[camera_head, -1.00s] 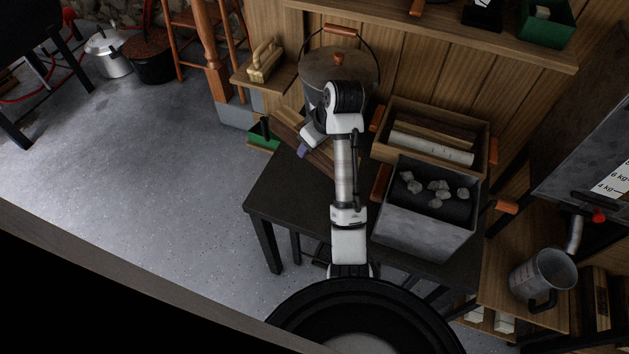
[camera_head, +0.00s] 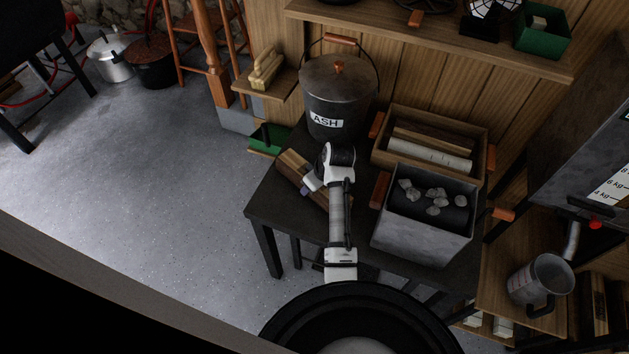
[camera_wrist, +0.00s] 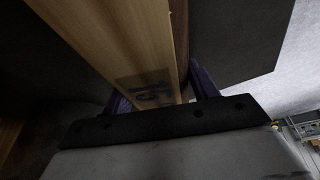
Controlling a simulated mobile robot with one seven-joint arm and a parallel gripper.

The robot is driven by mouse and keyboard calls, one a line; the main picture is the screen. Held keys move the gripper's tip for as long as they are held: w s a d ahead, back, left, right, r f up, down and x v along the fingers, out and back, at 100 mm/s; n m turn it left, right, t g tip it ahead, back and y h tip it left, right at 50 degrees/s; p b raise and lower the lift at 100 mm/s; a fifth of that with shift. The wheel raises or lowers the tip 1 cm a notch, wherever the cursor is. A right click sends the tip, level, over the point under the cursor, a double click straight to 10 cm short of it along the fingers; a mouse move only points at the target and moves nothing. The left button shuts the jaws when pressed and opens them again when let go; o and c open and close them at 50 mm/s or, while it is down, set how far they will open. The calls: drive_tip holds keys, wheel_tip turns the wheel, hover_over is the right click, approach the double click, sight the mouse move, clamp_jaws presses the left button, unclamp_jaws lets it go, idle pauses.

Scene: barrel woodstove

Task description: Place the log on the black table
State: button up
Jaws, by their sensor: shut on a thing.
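The log (camera_head: 294,166), split brown wood, is over the left rear part of the black table (camera_head: 272,208) in the head view. It lies at a slant, and I cannot tell whether it touches the tabletop. My gripper (camera_head: 308,187) is shut on the log, with my arm hiding part of it. In the wrist view the log (camera_wrist: 115,35) runs between the two purple fingers of my gripper (camera_wrist: 160,93), with a dark mark on its pale face near them.
An ash bucket (camera_head: 338,85) stands behind the log. A wooden crate with wood (camera_head: 475,125) and a grey bin with pale lumps (camera_head: 415,242) stand to the right. A small wall shelf with a brush (camera_head: 266,70) is at the left. The table's left front is clear.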

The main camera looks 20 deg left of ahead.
drive_tip(key=o, duration=1.5)
drive_tip(key=shift+c, duration=0.2)
drive_tip(key=b+v, duration=0.2)
drive_tip(key=v, duration=1)
drive_tip(key=shift+r, duration=0.1)
